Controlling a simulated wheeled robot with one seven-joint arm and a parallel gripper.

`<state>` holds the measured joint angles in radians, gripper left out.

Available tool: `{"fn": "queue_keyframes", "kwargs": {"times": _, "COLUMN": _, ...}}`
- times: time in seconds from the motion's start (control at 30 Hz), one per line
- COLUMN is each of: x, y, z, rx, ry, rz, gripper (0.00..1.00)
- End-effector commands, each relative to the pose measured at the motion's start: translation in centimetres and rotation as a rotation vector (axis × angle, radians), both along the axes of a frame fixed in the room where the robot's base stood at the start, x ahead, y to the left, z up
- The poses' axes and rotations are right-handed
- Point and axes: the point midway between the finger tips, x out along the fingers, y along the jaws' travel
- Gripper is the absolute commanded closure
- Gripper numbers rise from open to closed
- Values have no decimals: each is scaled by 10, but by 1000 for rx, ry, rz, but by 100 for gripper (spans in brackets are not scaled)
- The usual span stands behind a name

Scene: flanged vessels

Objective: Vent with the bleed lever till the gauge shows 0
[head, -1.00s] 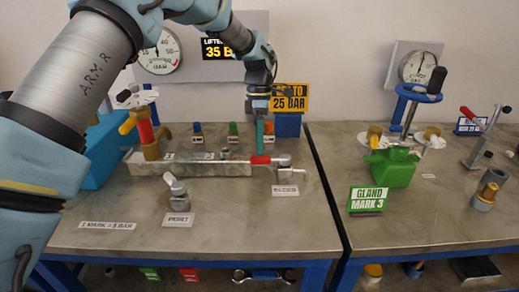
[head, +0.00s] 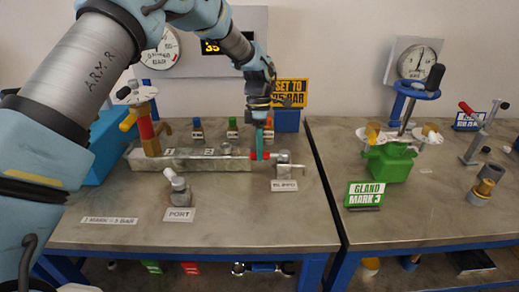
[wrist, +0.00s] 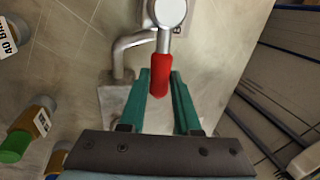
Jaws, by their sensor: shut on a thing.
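The bleed lever has a red handle (head: 256,156) and a grey pivot at its right end, above the plate marked BLEED (head: 284,186). In the wrist view the red handle (wrist: 160,77) lies between my two green fingers. My gripper (head: 262,152) is shut on the handle, with its fingers pointing down. The round pressure gauge (head: 166,52) on the back panel is partly hidden by my arm, and its reading cannot be made out. A dark display (head: 212,47) with yellow digits is also partly covered.
A port fitting (head: 180,190) stands in front of the long metal block. Several small colour-topped bottles (head: 232,130) and a yellow SET TO 25 BAR sign (head: 291,93) are behind the lever. A green vessel (head: 390,163) stands on the right bench.

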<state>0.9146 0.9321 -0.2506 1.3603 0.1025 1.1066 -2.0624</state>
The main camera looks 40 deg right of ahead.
Motion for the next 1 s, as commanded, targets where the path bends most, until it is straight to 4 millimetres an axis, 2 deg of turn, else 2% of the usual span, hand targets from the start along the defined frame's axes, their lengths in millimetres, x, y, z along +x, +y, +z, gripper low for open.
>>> {"fn": "queue_keyframes", "kwargs": {"times": 0.03, "x": 0, "y": 0, "z": 0, "rx": 0, "ry": 0, "rz": 0, "gripper": 85}}
{"fn": "queue_keyframes", "kwargs": {"times": 0.17, "x": 0, "y": 0, "z": 0, "rx": 0, "ry": 0, "rz": 0, "gripper": 99}}
{"fn": "queue_keyframes", "kwargs": {"times": 0.2, "x": 0, "y": 0, "z": 0, "rx": 0, "ry": 0, "rz": 0, "gripper": 100}}
{"fn": "queue_keyframes", "kwargs": {"times": 1.0, "x": 0, "y": 0, "z": 1, "rx": 0, "ry": 1, "rz": -1, "gripper": 100}}
